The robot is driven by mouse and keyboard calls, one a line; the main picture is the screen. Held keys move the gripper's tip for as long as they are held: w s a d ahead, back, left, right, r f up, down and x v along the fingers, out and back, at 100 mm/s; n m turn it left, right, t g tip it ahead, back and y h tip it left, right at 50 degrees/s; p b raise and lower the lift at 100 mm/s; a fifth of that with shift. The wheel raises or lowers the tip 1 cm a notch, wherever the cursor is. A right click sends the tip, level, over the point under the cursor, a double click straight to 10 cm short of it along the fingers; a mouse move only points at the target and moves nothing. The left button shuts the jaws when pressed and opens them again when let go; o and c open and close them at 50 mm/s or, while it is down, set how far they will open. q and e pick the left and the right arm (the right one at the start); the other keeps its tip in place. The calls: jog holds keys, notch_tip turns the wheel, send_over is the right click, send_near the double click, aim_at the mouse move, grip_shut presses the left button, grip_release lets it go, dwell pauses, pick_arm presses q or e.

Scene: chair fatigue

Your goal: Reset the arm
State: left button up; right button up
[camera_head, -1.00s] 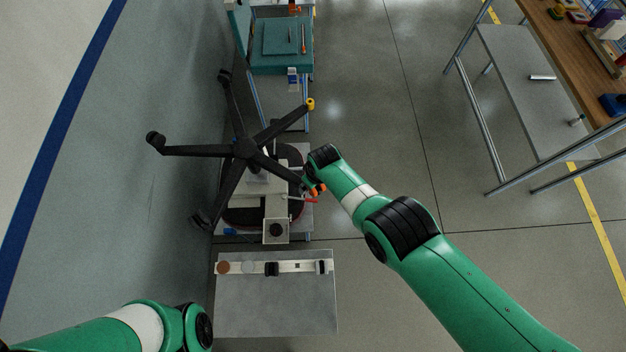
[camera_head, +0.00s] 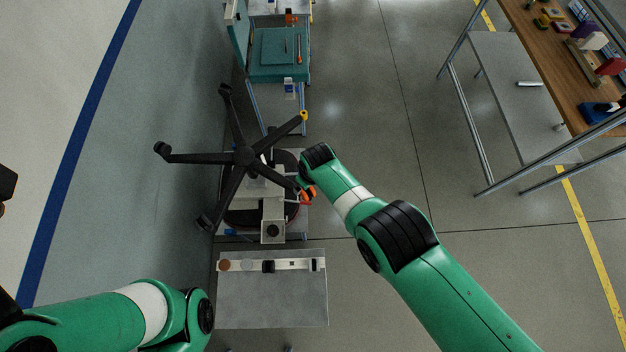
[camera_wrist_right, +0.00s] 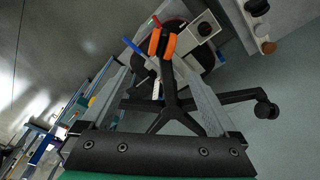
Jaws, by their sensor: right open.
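The upturned chair's black star-shaped base (camera_head: 245,156) has several legs spread out above the test fixture, and one leg tip is yellow. It also shows in the right wrist view (camera_wrist_right: 172,92). My right gripper (camera_head: 308,193) is beside the base's right side, over the fixture, with orange fingertips.
A grey plate (camera_head: 272,300) with a strip of small parts stands below the fixture. A teal tray (camera_head: 278,52) is at the top. A wooden-topped bench (camera_head: 550,60) holds coloured items at the upper right. The floor between is clear. A dark object (camera_head: 6,185) shows at the left edge.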

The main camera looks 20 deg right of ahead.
dwell(0.5)
jog(key=shift+d+f, duration=0.2)
jog(key=shift+d, duration=0.25)
jog(key=shift+d+f, duration=0.2)
jog(key=shift+d, duration=0.25)
jog(key=w+d+r+m+t, duration=0.1)
jog(key=w+r+t, duration=0.2)
jog(key=w+r, duration=0.5)
jog(key=w+d+r+t, duration=0.2)
jog(key=w+r+t, duration=0.2)
jog(key=w+r, duration=0.45)
notch_tip(320, 180, up, 23)
jog(key=d+m+t, duration=0.1)
jog(key=d+t, duration=0.1)
jog(key=t, duration=0.4)
jog(key=s+d+r+m+t, duration=0.1)
jog(key=s+r+t, duration=0.2)
jog(key=s+r, duration=0.5)
jog(key=s+d+r+t, duration=0.2)
jog(key=s+r+t, duration=0.2)
jog(key=r, duration=0.7)
jog(key=s+r+t, duration=0.2)
jog(key=s+r, duration=0.3)
jog(key=s, duration=0.3)
jog(key=s+r+m+t+y, duration=0.1)
jog(key=s+r+t, duration=0.2)
jog(key=s+r, duration=0.3)
jog(key=shift+s+d+r+m, duration=0.2)
jog(key=shift+s+d+m, duration=0.1)
jog(key=shift+s, duration=0.65)
